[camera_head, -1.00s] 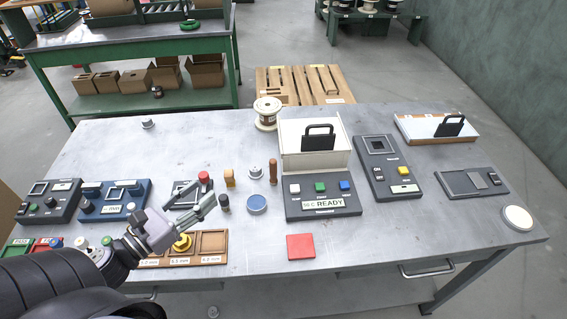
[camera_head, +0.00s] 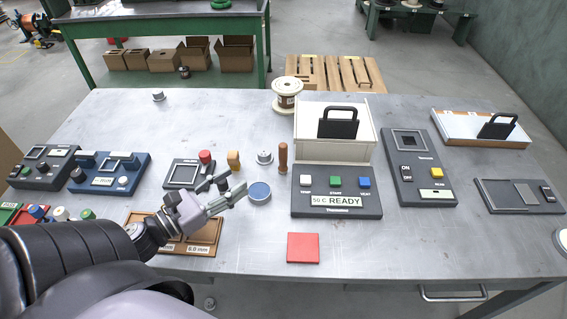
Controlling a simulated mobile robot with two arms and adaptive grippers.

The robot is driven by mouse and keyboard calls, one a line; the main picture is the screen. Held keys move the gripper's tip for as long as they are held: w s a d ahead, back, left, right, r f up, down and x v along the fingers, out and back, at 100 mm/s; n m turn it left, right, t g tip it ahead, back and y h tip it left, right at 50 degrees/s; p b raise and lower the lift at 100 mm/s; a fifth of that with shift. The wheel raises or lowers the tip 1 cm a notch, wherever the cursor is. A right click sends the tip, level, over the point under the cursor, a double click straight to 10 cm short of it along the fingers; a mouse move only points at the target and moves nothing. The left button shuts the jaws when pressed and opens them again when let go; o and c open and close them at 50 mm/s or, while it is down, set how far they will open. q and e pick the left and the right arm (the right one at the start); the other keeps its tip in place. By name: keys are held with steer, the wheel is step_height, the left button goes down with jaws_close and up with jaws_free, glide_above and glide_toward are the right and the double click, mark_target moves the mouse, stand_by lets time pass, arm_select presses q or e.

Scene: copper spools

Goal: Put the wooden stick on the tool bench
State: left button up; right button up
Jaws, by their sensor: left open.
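The wooden stick (camera_head: 283,157) is a short brown peg standing upright on the grey metal table, just left of the white-lidded heater box. My left gripper (camera_head: 236,187) is open and empty over the table, below and left of the stick and beside a blue round disc (camera_head: 259,193). It is apart from the stick. A green-framed bench (camera_head: 160,18) stands behind the table; I cannot tell which of the two is the tool bench. My right gripper is out of view.
A metal knob (camera_head: 265,158), a wooden block (camera_head: 233,160) and a spool (camera_head: 287,97) stand near the stick. The heater box (camera_head: 336,204) is close on its right. A red square (camera_head: 303,248) lies in front. The table's back left is mostly clear.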

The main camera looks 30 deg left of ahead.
mark_target(280, 147)
arm_select(q)
steer(key=x, duration=0.1)
steer(key=p+x, duration=0.1)
steer(key=x, duration=0.1)
steer(key=shift+w+d+r, duration=0.1)
steer(key=shift+w+r, duration=0.2)
steer(key=shift+r, duration=0.05)
steer(key=p+x, duration=0.1)
steer(key=x, duration=0.3)
steer(key=p+x, duration=0.1)
steer(key=x, duration=0.3)
steer(key=shift+f, duration=0.2)
steer(key=p+x, duration=0.2)
steer(key=x, duration=0.2)
steer(key=shift+w, duration=0.1)
steer(key=shift+w+f, duration=0.1)
steer(key=shift+w, duration=0.45)
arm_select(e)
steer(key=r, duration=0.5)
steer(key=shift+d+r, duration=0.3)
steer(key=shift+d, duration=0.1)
arm_select(q)
steer(key=shift+c, duration=0.3)
steer(key=shift+c, duration=1.3)
jaws_close()
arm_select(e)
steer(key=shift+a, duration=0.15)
